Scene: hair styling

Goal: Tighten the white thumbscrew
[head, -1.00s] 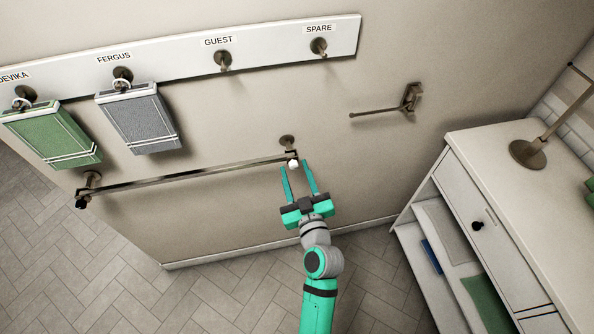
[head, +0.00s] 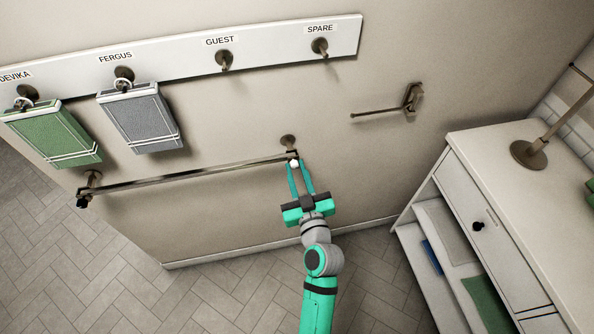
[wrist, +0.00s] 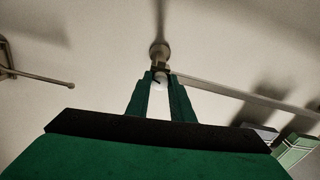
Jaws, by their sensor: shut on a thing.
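The white thumbscrew (head: 294,164) sits at the right end of the towel bar (head: 190,175), under the wall post. My green gripper (head: 297,168) reaches up to it from below, with its fingertips closed around the thumbscrew. In the wrist view, the white thumbscrew (wrist: 159,86) shows between the two fingers (wrist: 161,82), just in front of the round wall mount (wrist: 159,50). The fingers hide part of its sides. A black thumbscrew (head: 82,203) is at the bar's left end.
A green towel (head: 52,134) and a grey towel (head: 140,120) hang from the labelled hook rail (head: 270,45). A small wall holder (head: 385,110) sticks out at right. A white cabinet (head: 540,180) with a lamp stands far right. The wall around the gripper is clear.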

